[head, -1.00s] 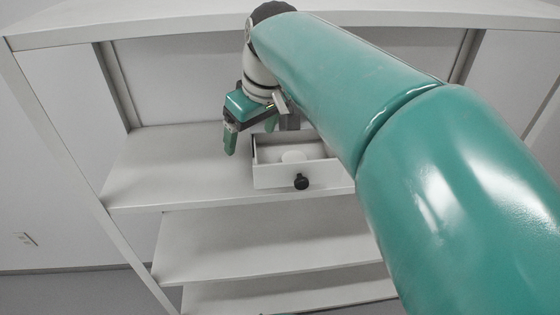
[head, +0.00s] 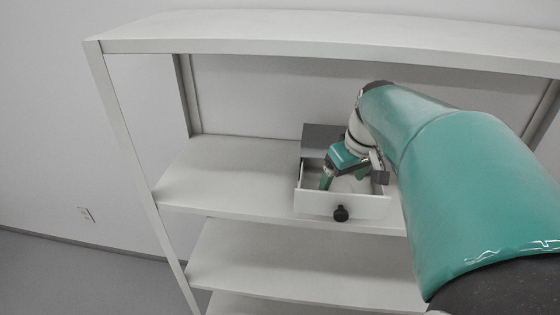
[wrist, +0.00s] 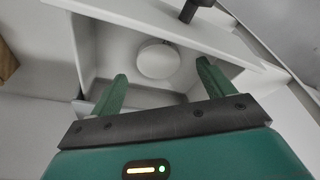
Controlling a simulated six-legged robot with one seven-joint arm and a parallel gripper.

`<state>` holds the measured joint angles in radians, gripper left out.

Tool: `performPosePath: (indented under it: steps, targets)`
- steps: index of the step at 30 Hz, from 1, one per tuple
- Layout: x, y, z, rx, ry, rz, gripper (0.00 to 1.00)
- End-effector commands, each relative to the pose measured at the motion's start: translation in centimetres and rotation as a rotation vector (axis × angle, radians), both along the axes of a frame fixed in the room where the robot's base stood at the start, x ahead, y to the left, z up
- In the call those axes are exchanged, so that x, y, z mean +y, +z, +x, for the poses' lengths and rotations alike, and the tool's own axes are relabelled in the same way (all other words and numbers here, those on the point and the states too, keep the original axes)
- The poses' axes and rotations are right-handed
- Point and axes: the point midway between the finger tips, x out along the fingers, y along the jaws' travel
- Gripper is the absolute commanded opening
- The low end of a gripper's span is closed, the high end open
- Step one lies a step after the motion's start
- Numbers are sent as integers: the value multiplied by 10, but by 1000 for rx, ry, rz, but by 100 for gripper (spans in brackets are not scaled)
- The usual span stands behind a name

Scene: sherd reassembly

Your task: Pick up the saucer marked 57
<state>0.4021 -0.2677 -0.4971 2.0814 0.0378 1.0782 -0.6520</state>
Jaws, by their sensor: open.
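A white round saucer (wrist: 158,60) lies in the open drawer (wrist: 88,45) in the wrist view. No number can be read on it. My gripper (wrist: 160,85) is open, its two green fingers spread apart and empty, with the saucer between and beyond the fingertips. There the saucer is mostly hidden by the gripper.
The drawer has a dark round knob (head: 340,213) on its front and slides from a grey-topped box (head: 322,138). It stands on a white shelf (head: 225,180); the shelf left of it is bare. A top board (head: 300,38) spans above, with a lower shelf (head: 290,260) below.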

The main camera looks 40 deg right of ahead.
Motion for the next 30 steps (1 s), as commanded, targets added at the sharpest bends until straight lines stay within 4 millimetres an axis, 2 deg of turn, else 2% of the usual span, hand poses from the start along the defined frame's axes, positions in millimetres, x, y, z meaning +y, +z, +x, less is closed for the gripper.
performPosePath:
  steps: [3, 6, 13, 14, 21, 30]
  targets:
    - [-1, -19, 4, 2, 0, 3, 81]
    - [-3, -27, 5, 2, 0, 1, 81]
    - [-4, -28, 5, 0, -1, 0, 81]
    - [-4, -28, 4, 0, -1, 0, 77]
    - [-5, -28, 4, 0, -1, 0, 31]
    - [-5, -26, 4, -1, 0, 0, 31]
